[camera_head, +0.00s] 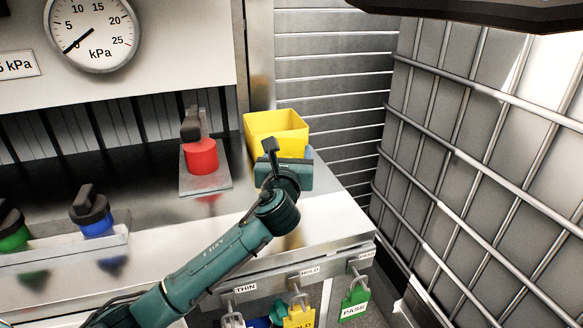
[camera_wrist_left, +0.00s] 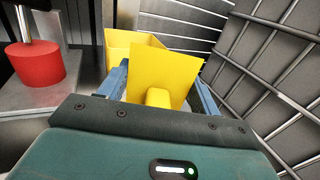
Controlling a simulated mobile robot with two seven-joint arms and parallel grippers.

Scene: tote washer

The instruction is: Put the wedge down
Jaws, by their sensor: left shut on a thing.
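My left gripper (camera_head: 290,155) is over the right end of the metal counter, just in front of a yellow open-topped bin (camera_head: 262,126). In the left wrist view its two blue fingers (camera_wrist_left: 161,92) are shut on a yellow piece, which I take as the wedge (camera_wrist_left: 165,68). The wedge shows a broad flat face and a rounded yellow knob low between the fingers. The bin (camera_wrist_left: 118,47) stands right behind it. Whether the wedge touches the bin or the counter is hidden. In the head view my gripper mostly hides the wedge. My right gripper is not in view.
A red cylinder (camera_head: 201,157) stands on a metal plate left of the bin. Blue (camera_head: 97,225) and green (camera_head: 14,238) black-topped items sit further left. Tagged padlocks (camera_head: 354,303) hang below the counter's front edge. A wire-grid wall (camera_head: 480,150) closes the right side.

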